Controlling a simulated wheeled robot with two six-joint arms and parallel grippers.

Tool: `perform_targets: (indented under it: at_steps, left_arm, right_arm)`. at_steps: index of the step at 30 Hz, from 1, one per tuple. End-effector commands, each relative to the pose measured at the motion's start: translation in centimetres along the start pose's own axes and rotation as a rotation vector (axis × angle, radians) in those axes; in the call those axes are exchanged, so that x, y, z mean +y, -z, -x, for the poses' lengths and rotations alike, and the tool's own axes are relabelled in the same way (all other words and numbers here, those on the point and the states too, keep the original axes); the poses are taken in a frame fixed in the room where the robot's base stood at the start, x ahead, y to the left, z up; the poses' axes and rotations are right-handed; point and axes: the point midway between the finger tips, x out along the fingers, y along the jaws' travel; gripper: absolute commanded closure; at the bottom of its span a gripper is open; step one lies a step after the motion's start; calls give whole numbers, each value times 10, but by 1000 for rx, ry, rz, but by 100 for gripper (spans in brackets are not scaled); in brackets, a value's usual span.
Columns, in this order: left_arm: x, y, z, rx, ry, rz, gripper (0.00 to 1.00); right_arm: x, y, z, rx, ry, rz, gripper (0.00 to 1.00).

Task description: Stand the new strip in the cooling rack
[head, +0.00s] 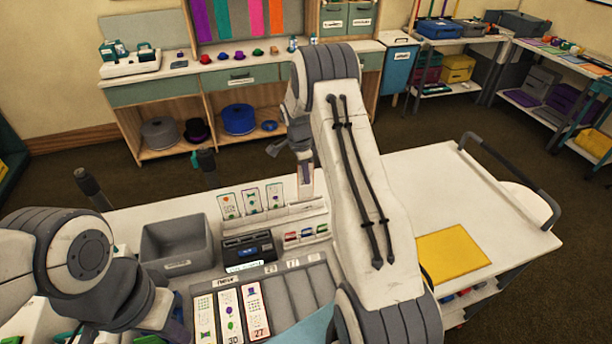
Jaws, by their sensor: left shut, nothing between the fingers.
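The pale cooling rack (312,222) stands behind the tray of strips. Several printed strips stand upright along it, among them a left one (228,206), a middle one (252,201) and a right one (275,196). My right gripper (305,182) points down at the rack's right end, beside the right strip. A pale, narrow piece shows at its tip; I cannot tell whether it is a finger or a held strip. My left gripper (176,326) is shut and empty low at the left, partly hidden by its wrist. I cannot tell which strip is the new one.
A black device (248,249) with a white, green-lettered piece at its front sits beside a grey bin (175,243). A slotted tray (300,288) holds several flat strips. A yellow sheet (452,254) lies right of my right arm, with bare tabletop (420,180) behind.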

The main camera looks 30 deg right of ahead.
Motion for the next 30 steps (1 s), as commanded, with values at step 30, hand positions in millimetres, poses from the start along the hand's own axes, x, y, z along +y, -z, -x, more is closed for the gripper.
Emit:
perform_targets:
  at_steps: [30]
  left_arm:
    - [-1, -1, -16, 0, 0, 2, 100]
  right_arm:
    - [0, -2, -20, 0, 1, 0, 100]
